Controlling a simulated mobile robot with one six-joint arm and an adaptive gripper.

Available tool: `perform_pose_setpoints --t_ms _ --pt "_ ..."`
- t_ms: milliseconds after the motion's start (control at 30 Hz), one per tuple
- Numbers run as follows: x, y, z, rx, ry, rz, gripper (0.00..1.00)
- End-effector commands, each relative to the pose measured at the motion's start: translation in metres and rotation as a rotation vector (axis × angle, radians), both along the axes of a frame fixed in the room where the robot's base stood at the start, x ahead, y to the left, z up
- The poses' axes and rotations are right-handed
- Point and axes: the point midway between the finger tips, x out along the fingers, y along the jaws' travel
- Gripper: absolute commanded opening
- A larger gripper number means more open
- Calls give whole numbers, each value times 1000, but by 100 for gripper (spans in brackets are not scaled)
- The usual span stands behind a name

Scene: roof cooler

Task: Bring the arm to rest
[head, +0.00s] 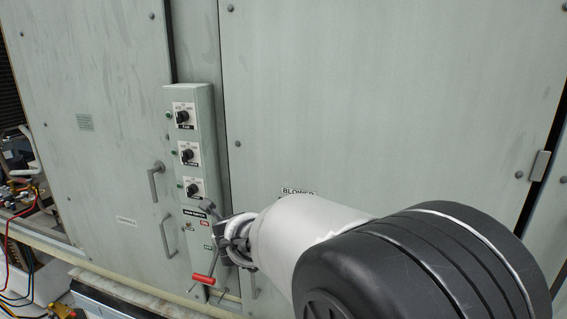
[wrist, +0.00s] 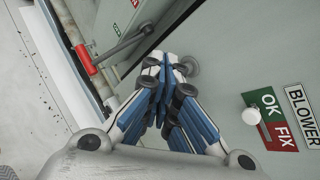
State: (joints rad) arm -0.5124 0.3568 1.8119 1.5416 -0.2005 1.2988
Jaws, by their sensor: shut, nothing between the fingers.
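My gripper (wrist: 167,68) is shut and empty in the wrist view. Its blue-and-white fingers meet at the tips, close in front of the pale green cabinet face. In the head view my arm reaches in from the lower right, and the gripper (head: 230,238) shows small at its end, beside the lower part of the control column. The fingers are too small there to make out clearly. A lever with a red handle (head: 203,279) is just below the gripper in the head view. The red handle (wrist: 83,58) lies left of the fingertips in the wrist view, apart from them.
The control column (head: 206,130) carries several black rotary switches. Large door panels (head: 380,90) stand on both sides. A door handle (head: 155,182) juts out at left. In the wrist view a white knob (wrist: 251,116) sits beside an OK/FIX label (wrist: 276,120). Cables (head: 15,245) hang at far left.

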Motion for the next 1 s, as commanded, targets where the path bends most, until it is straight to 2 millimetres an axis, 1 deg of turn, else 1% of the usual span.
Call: perform_pose_setpoints --t_ms 33,67,100,167,200,267,300,367,400,467,500,567,600,700,800,833,900,1000 --pt "-12 -16 14 -92 -63 119 0" --pt "-21 -23 22 -158 -99 200 0" --pt "-35 -32 30 -251 -144 306 0" --pt "-61 -46 37 -397 -205 461 0" --pt "-80 -57 38 -499 -241 563 0" --pt "-111 -75 33 -657 -285 714 0" --pt "-134 -88 27 -764 -305 814 0" --pt "-169 -110 12 -926 -325 964 0" --pt "-193 -126 0 -1032 -329 1064 0" --pt "-227 -150 -20 -1176 -318 1206 0" --pt "-249 -165 -34 -1263 -303 1297 0" --pt "-279 -189 -54 -1378 -271 1424 0" --pt "-298 -204 -67 -1442 -245 1504 0" --pt "-336 -237 -92 -1562 -173 1673 0" --pt "-363 -260 -109 -1630 -109 1793 0" --pt "-369 -265 -112 -1643 -95 1819 0" --pt "-378 -273 -117 -1662 -70 1862 0" --pt "-382 -278 -119 -1672 -55 1886 0"
